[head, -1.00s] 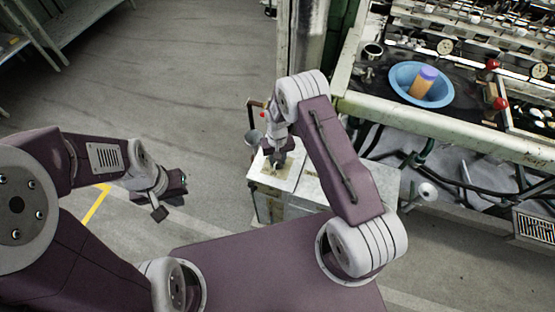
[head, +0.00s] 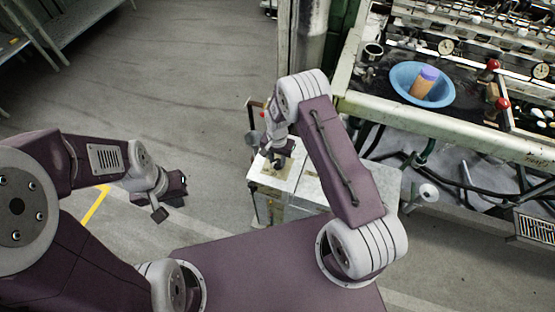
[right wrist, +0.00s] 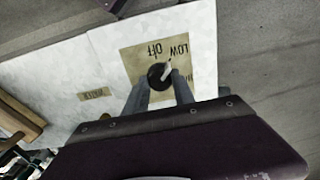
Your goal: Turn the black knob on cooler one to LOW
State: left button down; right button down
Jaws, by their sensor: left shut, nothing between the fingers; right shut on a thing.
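The black knob (right wrist: 158,77) sits on a tan plate (right wrist: 133,58) on the white cabinet top (right wrist: 65,62); the plate also shows in the head view (head: 268,170). In the right wrist view the plate reads OFF and LOW, upside down, and a third word is partly hidden. The knob's white pointer slants up and right, between OFF and LOW. My right gripper (right wrist: 163,80) is shut on the knob, one finger on each side; in the head view it (head: 275,162) is over the plate. My left gripper (head: 172,202) is shut and empty, away from the cabinet.
A small tan label (right wrist: 93,93), too blurred to read, lies beside the plate. A blue basin (head: 408,73) with an orange and purple object stands on the machine bench (head: 450,125) at right. Hoses run below it. Open floor (head: 180,90) lies left of the cabinet.

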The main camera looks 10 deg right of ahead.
aim_at(278, 161)
jog(key=shift+w, duration=0.1)
jog(key=c, duration=1.1)
grip_release()
jog(key=shift+o, duration=0.2)
notch_tip(278, 161, up, 9)
